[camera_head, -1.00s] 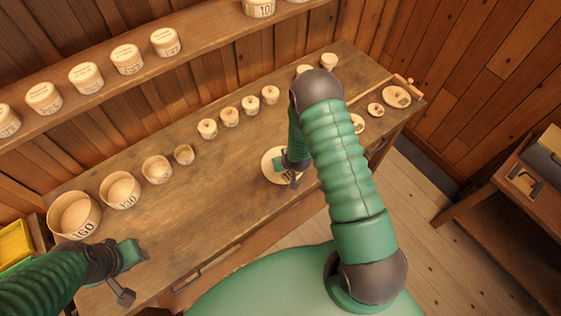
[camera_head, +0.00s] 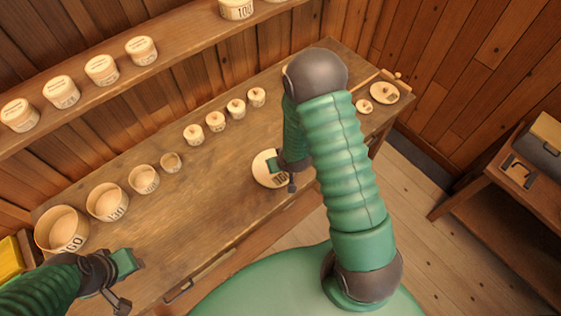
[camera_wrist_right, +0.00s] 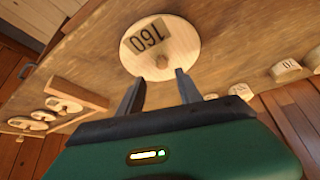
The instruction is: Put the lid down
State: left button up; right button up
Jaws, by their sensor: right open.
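The round pale wooden lid marked 160 (camera_wrist_right: 185,32) lies flat on the workbench near its front edge; it also shows in the head view (camera_head: 264,178). Its small knob (camera_wrist_right: 162,61) points up. My right gripper (camera_wrist_right: 160,78) is open and empty, with its fingertips close to the lid's near side, just short of the knob; no contact shows. The open round box marked 160 (camera_head: 60,230) stands at the bench's left end, without a lid. My left gripper (camera_head: 125,282) is over the bench's front left corner; its fingers are not clear.
Open boxes of falling size (camera_head: 107,201) stand in a row right of the 160 box. Small lidded pots (camera_head: 215,121) line the bench's back. Other lids (camera_head: 385,92) lie at the right end. Bare bench (camera_head: 190,205) lies between the boxes and the lid.

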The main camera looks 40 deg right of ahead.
jog(key=s+a+r+n+g, duration=0.1)
jog(key=s+a+r, duration=0.4)
jog(key=r, duration=0.3)
jog(key=s+a+r+n+g+y, duration=0.1)
jog(key=s+a+r+g, duration=0.1)
jog(key=s+a+r, duration=0.4)
jog(key=shift+s+a+r+n, duration=0.15)
jog(key=shift+s+r+n, duration=0.3)
jog(key=shift+r, duration=1.2)
jog(key=shift+w+d+f, duration=0.1)
jog(key=shift+d, duration=0.15)
